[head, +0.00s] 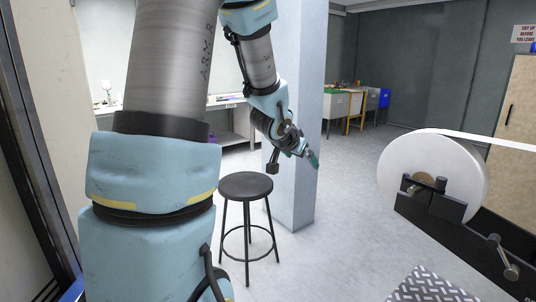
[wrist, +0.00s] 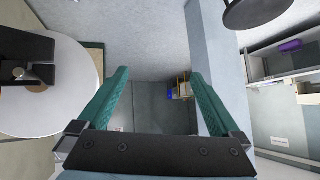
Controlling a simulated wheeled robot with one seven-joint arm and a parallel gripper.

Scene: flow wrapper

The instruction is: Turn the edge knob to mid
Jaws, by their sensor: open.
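My gripper (head: 314,160) is held out in mid-air in front of the pale blue pillar in the head view. In the wrist view its two green fingers (wrist: 159,74) are spread wide apart with nothing between them. The flow wrapper's black frame (head: 475,235) shows at the right of the head view, carrying a large white film roll (head: 425,172). The gripper is well apart from it. I cannot make out a knob marked as the edge knob in either view.
A black stool (head: 246,186) stands below the arm, beside the pillar (head: 297,90). The film roll also shows at the left of the wrist view (wrist: 70,100). A checker-plate step (head: 430,287) lies at the lower right. The floor between pillar and machine is clear.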

